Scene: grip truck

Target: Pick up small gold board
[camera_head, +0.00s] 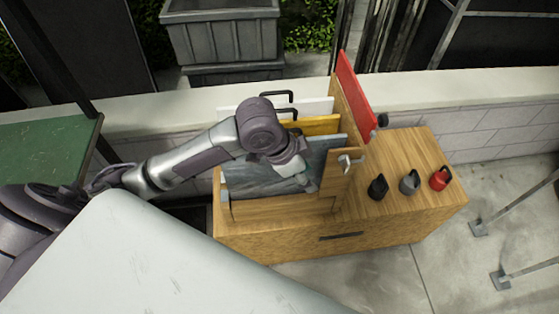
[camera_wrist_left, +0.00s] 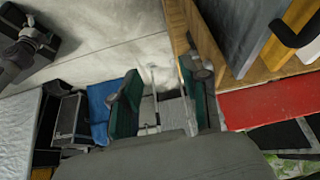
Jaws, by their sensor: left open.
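The gold board (camera_head: 312,124) stands upright in a wooden rack (camera_head: 280,207), between a white board (camera_head: 305,107) behind and a grey-blue board (camera_head: 262,180) in front. A strip of gold (camera_wrist_left: 300,14) shows at the top right of the left wrist view, beside a black handle (camera_wrist_left: 291,34). My left gripper (camera_head: 297,170) is over the front of the rack, close to the grey-blue board; I cannot tell whether it touches. In the left wrist view, its fingers (camera_wrist_left: 165,95) are apart, with no board seen between them. My arm hides part of the gold board.
A red board (camera_head: 356,95) stands at the rack's right end. A black (camera_head: 378,188), a grey (camera_head: 410,182) and a red kettlebell-like item (camera_head: 440,178) sit on the wooden cabinet (camera_head: 420,150). A low wall (camera_head: 480,88) runs behind. Open floor lies at right.

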